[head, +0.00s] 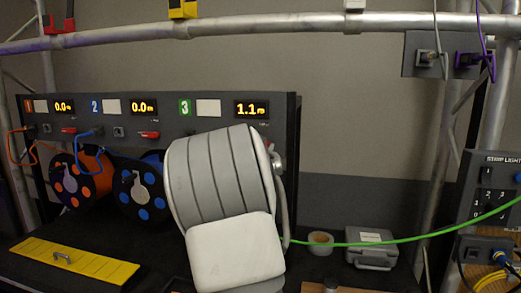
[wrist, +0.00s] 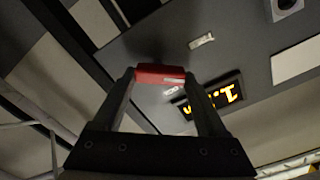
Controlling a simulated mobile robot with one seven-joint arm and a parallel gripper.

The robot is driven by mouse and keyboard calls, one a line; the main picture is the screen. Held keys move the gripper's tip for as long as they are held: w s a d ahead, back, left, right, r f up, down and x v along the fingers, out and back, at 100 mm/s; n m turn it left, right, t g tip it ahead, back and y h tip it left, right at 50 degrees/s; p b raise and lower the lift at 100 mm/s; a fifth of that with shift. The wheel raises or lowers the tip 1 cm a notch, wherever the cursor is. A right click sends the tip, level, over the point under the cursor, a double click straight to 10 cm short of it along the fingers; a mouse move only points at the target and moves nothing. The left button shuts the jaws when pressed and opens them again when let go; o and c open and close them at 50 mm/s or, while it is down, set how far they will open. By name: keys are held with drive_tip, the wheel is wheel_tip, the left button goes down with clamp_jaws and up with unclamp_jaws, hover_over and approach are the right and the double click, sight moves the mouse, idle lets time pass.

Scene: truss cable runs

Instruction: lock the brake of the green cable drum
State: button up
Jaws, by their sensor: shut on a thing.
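My gripper (wrist: 160,83) shows in the wrist view with its two fingers on either side of a red brake lever (wrist: 158,74) and is shut on it. The lever sits on the dark panel near the lit display (wrist: 222,96). In the head view my arm hides my gripper, this lever and the green drum. The green number 3 label (head: 185,109) and its display (head: 251,109), reading 1.1 m, show above my arm. A green cable (head: 400,238) runs from behind my arm to the right.
Drums with orange (head: 82,178) and blue (head: 143,188) cable stand at left, with red levers (head: 68,130) (head: 149,134) above them. A truss bar (head: 270,24) crosses above.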

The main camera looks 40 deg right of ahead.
drive_tip(key=m+b, duration=0.3)
drive_tip(key=m, duration=0.2)
drive_tip(key=m+b, duration=0.3)
drive_tip(key=m, duration=0.2)
drive_tip(key=shift+s+d+f+m, duration=0.15)
drive_tip(key=shift+m, duration=0.45)
drive_tip(key=o, duration=1.3)
drive_tip(key=shift+s, duration=0.1)
drive_tip(key=v, duration=1.7)
drive_tip(key=shift+a, duration=0.25)
